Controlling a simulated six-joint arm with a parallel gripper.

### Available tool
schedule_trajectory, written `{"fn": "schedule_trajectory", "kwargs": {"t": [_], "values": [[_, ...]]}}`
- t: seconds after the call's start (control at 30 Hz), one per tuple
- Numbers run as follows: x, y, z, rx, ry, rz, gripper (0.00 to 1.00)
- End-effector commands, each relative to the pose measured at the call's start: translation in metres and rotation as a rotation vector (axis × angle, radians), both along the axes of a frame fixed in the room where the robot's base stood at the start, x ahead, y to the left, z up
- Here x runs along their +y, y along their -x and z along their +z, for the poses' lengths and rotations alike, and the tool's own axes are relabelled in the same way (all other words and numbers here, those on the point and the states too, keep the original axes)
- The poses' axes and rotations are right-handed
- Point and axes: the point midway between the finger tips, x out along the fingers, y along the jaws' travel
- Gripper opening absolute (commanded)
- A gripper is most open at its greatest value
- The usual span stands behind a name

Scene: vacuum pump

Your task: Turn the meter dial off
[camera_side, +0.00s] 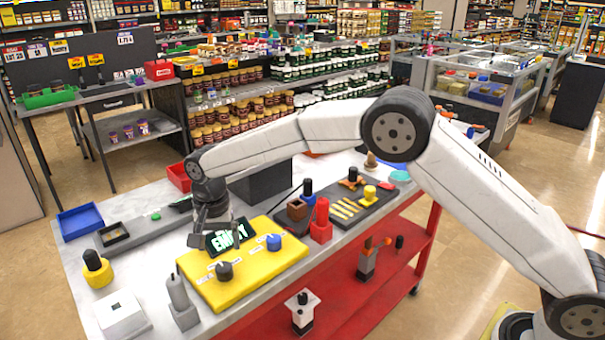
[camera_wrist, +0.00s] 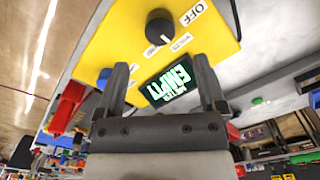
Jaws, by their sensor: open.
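A yellow panel (camera_side: 245,281) lies on the grey tabletop, with a black dial (camera_side: 224,270) near its front edge and a blue dial (camera_side: 274,242) at its right. A dark display (camera_side: 219,242) with glowing text stands at its back. In the wrist view the display (camera_wrist: 168,85) reads "METER EMPTY". The black dial (camera_wrist: 160,27) is ahead of the fingers, with white labels around it, one reading OFF (camera_wrist: 193,12). The blue dial (camera_wrist: 104,77) is left of the left finger. My gripper (camera_wrist: 160,62) is open and empty, its fingers either side of the display, apart from both dials.
A grey two-part post (camera_side: 182,303) and a white box (camera_side: 121,315) stand left of the panel. A yellow-based black button (camera_side: 97,268) stands farther left. A red block (camera_side: 321,222) and a dark tray (camera_side: 352,207) lie to the right.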

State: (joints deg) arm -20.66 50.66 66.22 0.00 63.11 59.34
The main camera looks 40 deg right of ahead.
Motion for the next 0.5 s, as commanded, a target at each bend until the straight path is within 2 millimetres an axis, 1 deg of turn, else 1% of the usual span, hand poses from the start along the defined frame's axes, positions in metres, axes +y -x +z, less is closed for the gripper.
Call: {"fn": "schedule_trajectory", "kwargs": {"t": [0.17,0.5], "values": [[0.000,0.000,-0.013,0.002,0.001,0.000,0.90],[-0.001,0.000,-0.053,0.001,0.001,0.000,0.90]]}}
